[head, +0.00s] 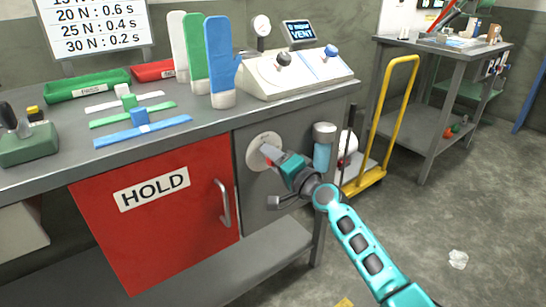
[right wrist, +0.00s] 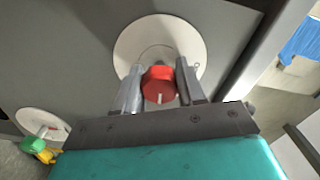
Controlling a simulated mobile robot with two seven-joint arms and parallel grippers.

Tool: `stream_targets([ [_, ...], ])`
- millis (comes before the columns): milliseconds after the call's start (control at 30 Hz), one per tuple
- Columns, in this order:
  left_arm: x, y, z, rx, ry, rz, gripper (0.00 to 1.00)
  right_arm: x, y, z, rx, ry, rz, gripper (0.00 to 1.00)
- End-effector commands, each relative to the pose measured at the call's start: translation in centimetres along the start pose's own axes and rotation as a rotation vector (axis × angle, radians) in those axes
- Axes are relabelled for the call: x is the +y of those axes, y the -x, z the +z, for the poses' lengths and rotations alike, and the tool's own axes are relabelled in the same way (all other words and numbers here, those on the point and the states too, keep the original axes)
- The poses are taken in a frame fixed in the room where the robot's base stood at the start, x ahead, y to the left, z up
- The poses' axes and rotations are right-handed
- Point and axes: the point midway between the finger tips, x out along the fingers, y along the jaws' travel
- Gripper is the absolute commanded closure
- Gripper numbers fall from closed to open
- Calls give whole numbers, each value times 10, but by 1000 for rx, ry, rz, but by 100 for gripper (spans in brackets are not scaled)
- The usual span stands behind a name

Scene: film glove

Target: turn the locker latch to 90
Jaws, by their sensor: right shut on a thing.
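The latch is a red knob (head: 270,153) on a round white plate (head: 256,148), set in the grey locker front (head: 246,205) under the bench. In the right wrist view the red knob (right wrist: 159,86) sits between two grey fingers, in front of its white plate (right wrist: 130,45). My right gripper (right wrist: 160,88) is shut on the knob, one finger on each side. In the head view my right gripper (head: 276,158) reaches the plate from the lower right and hides part of the knob. The knob's exact angle is hard to read. My left gripper is not in view.
A red door (head: 150,235) marked HOLD, with a grey handle (head: 222,203), is left of the latch. A yellow cart handle (head: 398,110) is farther right. Floor at right is mostly clear.

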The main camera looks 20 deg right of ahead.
Motion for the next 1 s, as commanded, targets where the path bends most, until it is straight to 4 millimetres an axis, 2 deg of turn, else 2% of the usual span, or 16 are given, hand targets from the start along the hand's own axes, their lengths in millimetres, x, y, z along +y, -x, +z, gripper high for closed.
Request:
stream_targets([
  [333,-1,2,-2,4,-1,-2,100,0,0,-1,2,-150,0,91],
  [900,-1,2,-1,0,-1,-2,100,0,0,-1,2,-181,-1,91],
  [933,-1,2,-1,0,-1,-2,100,0,0,-1,2,-181,-1,59],
  [1000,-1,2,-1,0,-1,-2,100,0,0,-1,2,-180,-1,52],
])
